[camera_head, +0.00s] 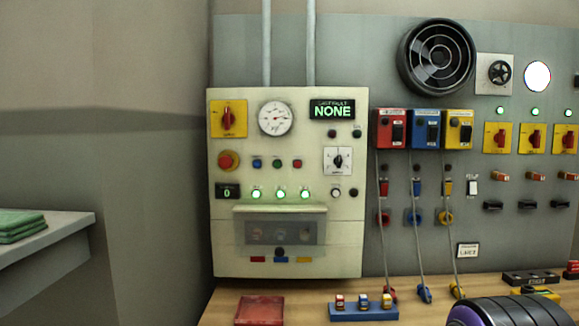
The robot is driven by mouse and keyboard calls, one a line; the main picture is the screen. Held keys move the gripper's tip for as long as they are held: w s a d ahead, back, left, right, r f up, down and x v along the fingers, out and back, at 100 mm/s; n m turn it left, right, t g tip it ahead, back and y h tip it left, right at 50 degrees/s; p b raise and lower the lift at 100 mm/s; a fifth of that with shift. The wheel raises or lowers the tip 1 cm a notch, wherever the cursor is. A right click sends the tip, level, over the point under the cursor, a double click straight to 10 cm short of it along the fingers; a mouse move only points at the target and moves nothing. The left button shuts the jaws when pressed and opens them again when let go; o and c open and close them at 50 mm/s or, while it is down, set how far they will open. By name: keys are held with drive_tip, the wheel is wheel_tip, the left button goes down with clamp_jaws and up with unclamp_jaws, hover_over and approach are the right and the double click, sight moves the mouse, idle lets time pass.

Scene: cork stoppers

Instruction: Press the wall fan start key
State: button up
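The round black wall fan (437,58) is mounted high on the grey wall panel, right of the cream control cabinet (350,250). No key can be read as its start key; the small labels are illegible. The cabinet front has a blue button (257,163), a green button (277,163) and a red button (297,163) in a row. A white switch (473,188) with a small label sits on the panel below the fan. My gripper is not in view. A dark ribbed part at the bottom right seems to be my arm.
A wooden bench (290,291) runs below the cabinet. It carries a red tray (259,310) and a blue rack (362,312) with small blocks. Grey cords hang from red, blue and yellow boxes (458,130). Green cloths (20,222) lie on a left shelf.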

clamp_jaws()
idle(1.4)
